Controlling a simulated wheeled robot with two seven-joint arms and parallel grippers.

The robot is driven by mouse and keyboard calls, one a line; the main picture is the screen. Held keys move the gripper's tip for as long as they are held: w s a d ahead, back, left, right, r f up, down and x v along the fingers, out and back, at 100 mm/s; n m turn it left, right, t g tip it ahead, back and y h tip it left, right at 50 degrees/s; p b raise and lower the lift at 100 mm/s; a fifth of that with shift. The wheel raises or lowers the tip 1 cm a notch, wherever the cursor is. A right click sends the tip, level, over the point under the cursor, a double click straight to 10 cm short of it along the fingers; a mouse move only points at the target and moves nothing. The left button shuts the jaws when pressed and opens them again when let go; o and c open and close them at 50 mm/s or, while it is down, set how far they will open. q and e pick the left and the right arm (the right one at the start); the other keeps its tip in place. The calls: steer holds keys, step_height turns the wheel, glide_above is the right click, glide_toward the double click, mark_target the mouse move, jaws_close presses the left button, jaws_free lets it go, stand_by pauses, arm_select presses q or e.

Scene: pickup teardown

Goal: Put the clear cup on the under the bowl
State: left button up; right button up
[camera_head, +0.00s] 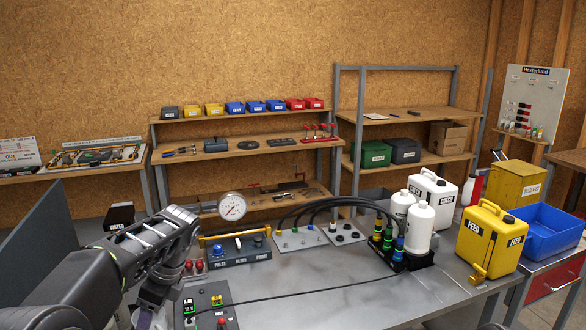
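I cannot make out a clear cup or a bowl in the head view. My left arm comes in from the lower left and bends downward over the near left part of the grey metal table (330,300). My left gripper (146,318) is at the bottom edge, mostly cut off and hidden behind the arm, so its fingers do not show clearly. My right gripper is not in view.
A pump panel (238,252) with a round gauge (232,206) stands beside my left arm. A switch box (208,306) is nearer. White bottles (419,228), a yellow FEED jug (492,240) and a blue bin (546,234) stand right. The table's front middle is clear.

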arm_select(q)
steer(key=s+d+f+n+g+b, duration=0.1)
steer(key=s+d+f+n, duration=0.3)
steer(key=d+f, duration=0.1)
steer(key=s+d+f+n+g+h+b, duration=0.1)
steer(key=s+d+f+n, duration=0.2)
steer(key=d+f, duration=0.3)
step_height(320, 180, down, 3)
steer(key=shift+s+d+r+n+g, duration=0.2)
steer(key=shift+s+n+g, duration=0.2)
steer(key=shift+s, duration=0.25)
steer(key=shift+a, duration=0.1)
stand_by(0.6)
steer(key=n+g+h, duration=0.1)
steer(key=n+h, duration=0.1)
steer(key=n, duration=0.3)
